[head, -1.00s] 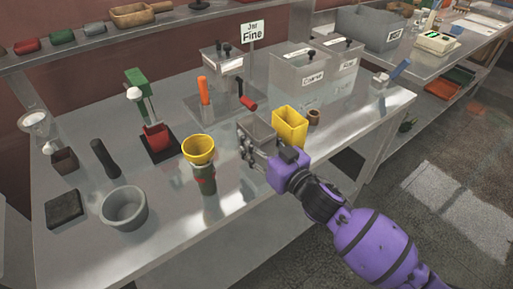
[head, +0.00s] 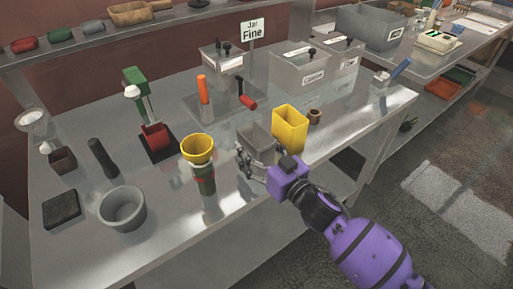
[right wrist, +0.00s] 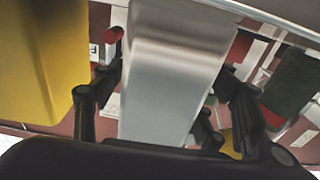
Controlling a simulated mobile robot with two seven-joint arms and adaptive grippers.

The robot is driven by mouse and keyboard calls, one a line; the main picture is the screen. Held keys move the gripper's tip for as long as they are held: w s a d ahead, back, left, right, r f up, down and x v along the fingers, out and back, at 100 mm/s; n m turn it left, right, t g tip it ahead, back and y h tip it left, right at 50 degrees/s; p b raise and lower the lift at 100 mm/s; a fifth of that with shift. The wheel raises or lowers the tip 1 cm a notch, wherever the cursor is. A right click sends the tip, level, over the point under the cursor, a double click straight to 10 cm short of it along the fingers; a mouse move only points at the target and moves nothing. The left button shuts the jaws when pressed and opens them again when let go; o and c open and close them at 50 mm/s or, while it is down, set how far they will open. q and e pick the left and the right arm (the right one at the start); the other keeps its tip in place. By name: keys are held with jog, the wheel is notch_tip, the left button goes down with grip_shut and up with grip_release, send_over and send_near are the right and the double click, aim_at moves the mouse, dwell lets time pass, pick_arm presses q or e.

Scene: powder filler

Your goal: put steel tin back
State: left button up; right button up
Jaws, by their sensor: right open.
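The steel tin (head: 259,136) is a grey open-topped box standing on the bench, between the yellow funnel and the yellow bin. My right gripper (head: 257,162) is at its near side, low by the bench, with the jaws open. In the right wrist view the tin (right wrist: 170,75) fills the middle, with the dark fingers spread on either side of it. I cannot tell whether a finger touches it. My left gripper is in neither view.
A yellow bin (head: 290,128) stands close right of the tin. A grey bowl (head: 122,209) is at front left. Lidded grey bins (head: 301,76) stand behind. The front right bench edge is clear.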

jog(key=shift+r, duration=0.1)
jog(key=shift+s+d+r, duration=0.1)
jog(key=shift+r, duration=0.05)
jog(key=v, duration=1.1)
jog(key=s+d+f+m+g+h, duration=0.1)
jog(key=s+d+f+m+h, duration=0.1)
jog(key=s+d+f, duration=0.3)
jog(key=s+d+f+m+h, duration=0.1)
jog(key=s+f+h, duration=0.15)
jog(key=f, duration=0.45)
jog(key=s+d+f+m+g+h, duration=0.1)
jog(key=s+d+f+m+h, duration=0.15)
jog(key=f, duration=0.25)
jog(key=s+d+f+g+h, duration=0.1)
jog(key=s+d+f+g, duration=0.1)
jog(key=s+f, duration=0.4)
jog(key=s+d+f+m+g+h, duration=0.1)
jog(key=s+f, duration=0.6)
jog(key=s, duration=0.7)
jog(key=d+g+h, duration=0.1)
jog(key=d, duration=0.1)
jog(key=shift+d+f+h+b, duration=0.3)
jog(key=shift+b, duration=0.05)
